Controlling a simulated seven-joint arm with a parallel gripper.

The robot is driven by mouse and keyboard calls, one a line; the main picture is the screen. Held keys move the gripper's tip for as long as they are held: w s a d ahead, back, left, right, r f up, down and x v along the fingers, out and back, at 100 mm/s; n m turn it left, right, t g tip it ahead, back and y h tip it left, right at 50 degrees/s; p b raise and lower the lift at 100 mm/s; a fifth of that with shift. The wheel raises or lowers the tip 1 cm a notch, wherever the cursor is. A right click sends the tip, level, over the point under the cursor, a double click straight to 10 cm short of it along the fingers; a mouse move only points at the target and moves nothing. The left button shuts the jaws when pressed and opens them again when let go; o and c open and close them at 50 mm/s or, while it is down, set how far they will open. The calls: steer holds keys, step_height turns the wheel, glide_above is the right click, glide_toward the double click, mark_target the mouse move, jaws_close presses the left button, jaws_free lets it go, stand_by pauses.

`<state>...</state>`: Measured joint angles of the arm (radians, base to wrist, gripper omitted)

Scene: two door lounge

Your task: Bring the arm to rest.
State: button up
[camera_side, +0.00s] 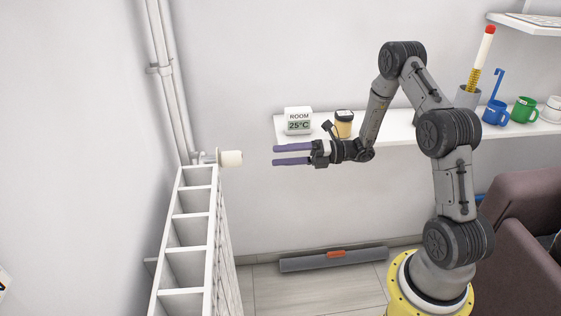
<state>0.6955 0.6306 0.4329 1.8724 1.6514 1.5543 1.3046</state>
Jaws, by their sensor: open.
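My gripper (275,155) is open and empty, with its two purple fingers pointing left in mid-air. My arm reaches to it from the yellow base at the lower right, bent high at the elbow. The fingertips are apart from the white radiator valve knob (231,158), which lies to their left in the picture. Nothing is between the fingers.
A white radiator (212,235) stands at left below pipes (170,80). A sofa (525,225) is at right. A grey roll (335,259) lies by the wall.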

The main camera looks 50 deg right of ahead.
steer(key=s+a+r+n+g+y, duration=0.25)
steer(key=a+r+n+g, duration=0.25)
steer(key=a+r+n, duration=0.5)
steer(key=s+a+r+n+g+h, duration=0.1)
steer(key=s+a+r+n+g, duration=0.25)
steer(key=s+a, duration=0.2)
steer(key=s+a+r+n+g+h, duration=0.25)
steer(key=s+a+r+n, duration=0.2)
steer(key=s, duration=0.25)
steer(key=s+d+f+n+h, duration=0.25)
steer(key=s+n+h, duration=0.35)
steer(key=s+n, duration=0.55)
steer(key=s+d+f+n+t+h, duration=0.1)
steer(key=d+f+n+t+h, duration=0.1)
steer(key=d+n+h, duration=0.3)
steer(key=d+n+t, duration=0.1)
steer(key=d+n, duration=0.3)
steer(key=n, duration=0.1)
steer(key=shift+d+t+h, duration=0.2)
steer(key=shift+t+h, duration=0.2)
